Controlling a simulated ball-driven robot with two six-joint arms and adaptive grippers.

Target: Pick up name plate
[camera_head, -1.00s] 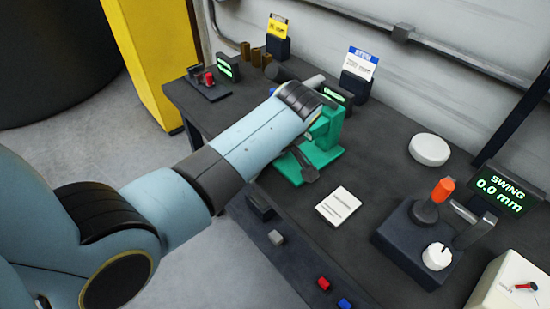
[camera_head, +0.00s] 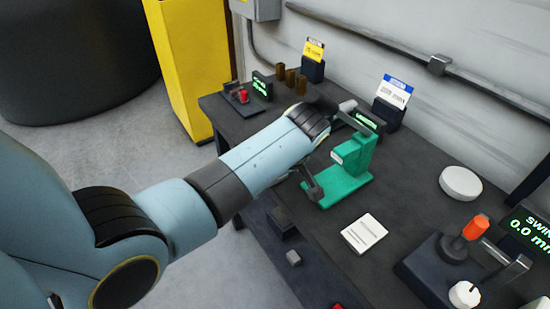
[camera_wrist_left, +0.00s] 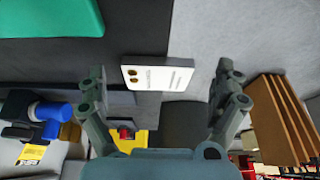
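A white name plate (camera_wrist_left: 158,74) with two brass-coloured spots at its left end and lines of print shows in the left wrist view, beside a dark table edge. My left gripper (camera_wrist_left: 160,90) is open, its two fingers apart on either side of the plate in the picture; nothing shows between them in their grip. In the head view my left gripper (camera_head: 314,188) is partly hidden by its own wrist, beside the green stand (camera_head: 345,182). I cannot pick out the plate surely in the head view. My right gripper is in neither view.
A white printed card (camera_head: 364,233) lies flat on the dark table (camera_head: 418,205). A white disc (camera_head: 460,184) and a device with an orange knob (camera_head: 475,228) stand right. Card holders and small displays line the back. A yellow cabinet (camera_head: 190,65) stands left.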

